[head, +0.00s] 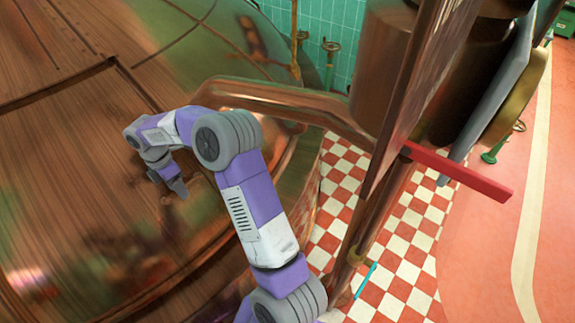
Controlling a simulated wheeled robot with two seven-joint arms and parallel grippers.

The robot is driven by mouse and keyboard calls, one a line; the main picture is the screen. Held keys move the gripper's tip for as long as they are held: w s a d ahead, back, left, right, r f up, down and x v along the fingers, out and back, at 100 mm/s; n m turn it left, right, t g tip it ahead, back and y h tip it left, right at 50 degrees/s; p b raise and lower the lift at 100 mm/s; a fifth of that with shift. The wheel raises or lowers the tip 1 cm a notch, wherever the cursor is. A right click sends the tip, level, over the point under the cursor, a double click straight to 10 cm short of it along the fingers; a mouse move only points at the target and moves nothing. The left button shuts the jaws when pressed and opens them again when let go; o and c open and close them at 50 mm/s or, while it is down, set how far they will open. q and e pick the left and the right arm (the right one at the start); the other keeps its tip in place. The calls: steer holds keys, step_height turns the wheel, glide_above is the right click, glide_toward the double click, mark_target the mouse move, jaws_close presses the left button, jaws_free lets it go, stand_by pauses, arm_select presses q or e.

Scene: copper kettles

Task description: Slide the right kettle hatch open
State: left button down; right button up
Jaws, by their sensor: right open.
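The large copper kettle (60,180) fills the left of the head view, with a shiny, streaked surface. A dark raised seam (60,84) crosses its upper left and bends near the top; it looks like an edge of the hatch, but I cannot tell the hatch's full outline. My right gripper (169,184) is open, pointing down over the copper surface, below and to the right of the seam's bend. Nothing shows between its fingers. I cannot tell whether the fingertips touch the copper. My left gripper is out of view.
A thick copper pipe or rim (285,100) curves behind my right arm. Copper pipework and a red bar (460,172) stand at the right. Red and white checkered floor (400,240) lies below, with a pink walkway (500,240) beyond. A teal tiled wall (335,30) is at the back.

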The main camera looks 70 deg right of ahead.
step_height(320, 180, up, 7)
steer(key=p, duration=0.6)
steer(key=shift+w, duration=0.45)
steer(key=shift+a+r, duration=0.1)
steer(key=shift+p, duration=0.3)
steer(key=shift+r, duration=0.1)
steer(key=a+r+b, duration=0.1)
steer(key=a+r, duration=0.2)
steer(key=r, duration=0.5)
steer(key=shift+s+r, duration=0.15)
steer(key=shift+r, duration=0.2)
